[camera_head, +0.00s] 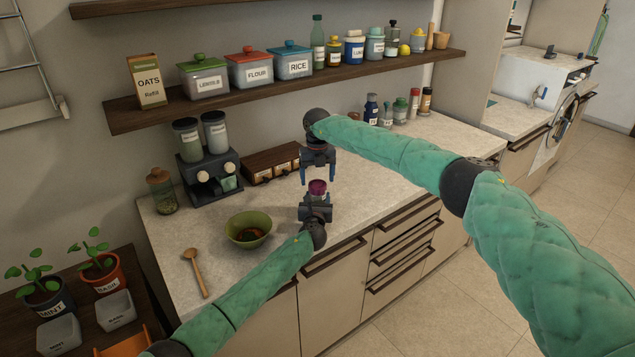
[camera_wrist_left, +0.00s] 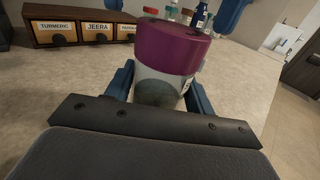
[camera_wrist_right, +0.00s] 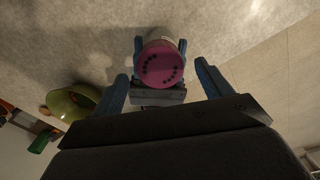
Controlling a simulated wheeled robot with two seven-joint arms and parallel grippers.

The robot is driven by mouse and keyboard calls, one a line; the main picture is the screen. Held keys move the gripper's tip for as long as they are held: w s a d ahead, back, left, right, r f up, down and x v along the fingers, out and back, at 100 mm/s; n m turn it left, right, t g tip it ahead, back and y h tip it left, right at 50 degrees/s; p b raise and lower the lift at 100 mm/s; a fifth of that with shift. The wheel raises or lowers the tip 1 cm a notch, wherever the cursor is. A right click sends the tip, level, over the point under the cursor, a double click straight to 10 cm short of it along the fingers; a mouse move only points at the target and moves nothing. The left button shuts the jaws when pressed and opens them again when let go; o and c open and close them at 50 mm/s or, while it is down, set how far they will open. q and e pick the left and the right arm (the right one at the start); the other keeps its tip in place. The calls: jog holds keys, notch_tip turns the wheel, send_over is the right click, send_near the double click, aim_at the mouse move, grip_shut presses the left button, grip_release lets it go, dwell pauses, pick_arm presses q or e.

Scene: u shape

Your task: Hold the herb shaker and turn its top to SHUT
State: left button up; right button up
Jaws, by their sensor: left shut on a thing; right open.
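The herb shaker has a purple top (camera_head: 318,187) and a clear body with dark green contents (camera_wrist_left: 160,92). My left gripper (camera_head: 316,204) is shut on the shaker's body and holds it upright near the counter's front edge. In the left wrist view the blue fingers stand on both sides of the body. My right gripper (camera_head: 318,178) points down above the shaker, open and empty. No SHUT mark can be read.
A green bowl (camera_head: 248,230) with brown contents stands left of the shaker, and a wooden spoon (camera_head: 195,272) lies further left. A spice drawer box (camera_head: 271,163) and a dark grinder machine (camera_head: 210,172) stand behind.

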aim_at(317, 184)
notch_tip(317, 184, up, 10)
jog(key=shift+f, duration=0.2)
dwell(0.4)
pick_arm(q)
jog(key=o, duration=1.4)
jog(key=shift+c, duration=0.2)
